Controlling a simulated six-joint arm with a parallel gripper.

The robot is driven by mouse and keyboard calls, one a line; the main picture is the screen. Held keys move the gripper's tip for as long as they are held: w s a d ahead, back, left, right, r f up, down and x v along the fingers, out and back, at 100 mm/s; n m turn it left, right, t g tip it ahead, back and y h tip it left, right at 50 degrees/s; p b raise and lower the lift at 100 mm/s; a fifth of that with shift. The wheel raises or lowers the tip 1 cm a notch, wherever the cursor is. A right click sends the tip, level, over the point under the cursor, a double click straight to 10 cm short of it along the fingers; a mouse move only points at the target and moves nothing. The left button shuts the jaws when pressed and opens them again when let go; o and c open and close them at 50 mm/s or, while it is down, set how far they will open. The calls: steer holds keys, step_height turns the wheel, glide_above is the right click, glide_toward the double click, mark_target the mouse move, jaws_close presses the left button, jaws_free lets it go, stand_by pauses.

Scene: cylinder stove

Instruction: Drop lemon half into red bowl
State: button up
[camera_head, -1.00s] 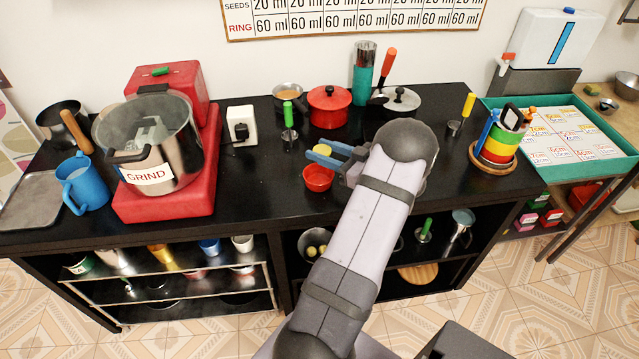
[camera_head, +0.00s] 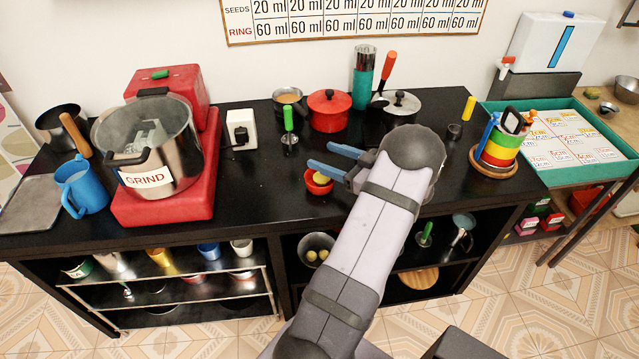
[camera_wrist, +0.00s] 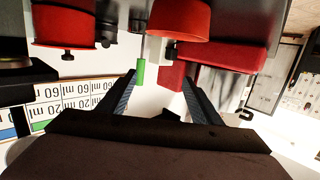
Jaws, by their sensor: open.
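The red bowl (camera_head: 318,188) stands on the black counter near its front edge, just left of my arm. The yellow lemon half (camera_head: 321,178) lies inside it, with its top showing above the rim. My gripper (camera_head: 319,155) is open and empty, its blue fingers apart, just behind and above the bowl in the head view. In the wrist view my gripper (camera_wrist: 158,78) also shows spread fingers with nothing held between them.
A green-handled tool (camera_head: 289,122) and a red lidded pot (camera_head: 329,112) stand behind the gripper. A large steel pot (camera_head: 150,130) on a red base stands left. Stacked coloured rings (camera_head: 500,145) stand right. The counter left of the bowl is clear.

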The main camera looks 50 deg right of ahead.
steer(key=s, duration=0.3)
steer(key=s+b, duration=0.1)
steer(key=s, duration=0.1)
steer(key=shift+s+r, duration=0.25)
steer(key=shift+r, duration=0.15)
steer(key=w+a+r+g+h+p, duration=0.2)
steer(key=w+r+g+h, duration=0.1)
steer(key=w, duration=1.1)
steer(key=w+a+r+m+g+h+p, duration=0.1)
steer(key=w+a+g+p, duration=0.15)
steer(key=w+a, duration=0.4)
steer(key=s+a+f+g+y+p, duration=0.1)
steer(key=s+a+g, duration=0.25)
steer(key=a, duration=0.65)
steer(key=s+a+f+g, duration=0.15)
steer(key=s+a, duration=0.35)
steer(key=a, duration=0.5)
steer(key=s+a+n+g+y+p, duration=0.1)
steer(key=s+a+g+y, duration=0.2)
steer(key=s+a, duration=1)
steer(key=a+g, duration=0.2)
steer(key=shift+s+a+g, duration=0.2)
steer(key=shift+s+g, duration=0.15)
